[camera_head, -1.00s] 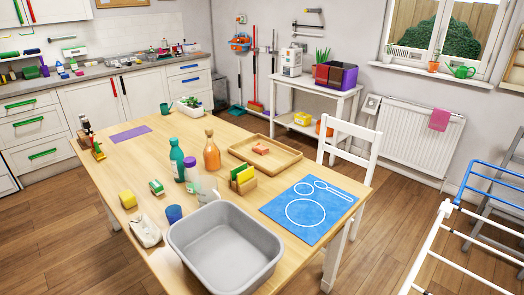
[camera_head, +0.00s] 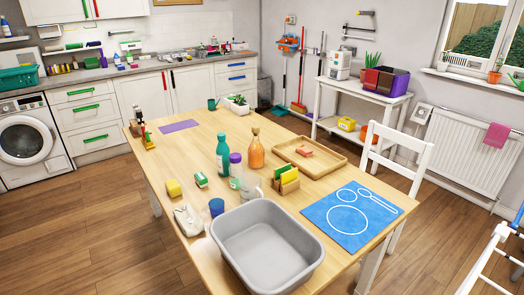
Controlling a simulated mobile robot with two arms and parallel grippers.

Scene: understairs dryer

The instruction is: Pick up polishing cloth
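A pink cloth (camera_head: 495,136) hangs over the radiator (camera_head: 452,147) at the right. I cannot tell for certain which one is the polishing cloth. A flat purple cloth or mat (camera_head: 179,126) lies at the table's far left. Neither of my grippers is in view.
A grey basin (camera_head: 268,245) stands at the table's front. A white chair (camera_head: 405,160) stands right. Floor at left is clear.

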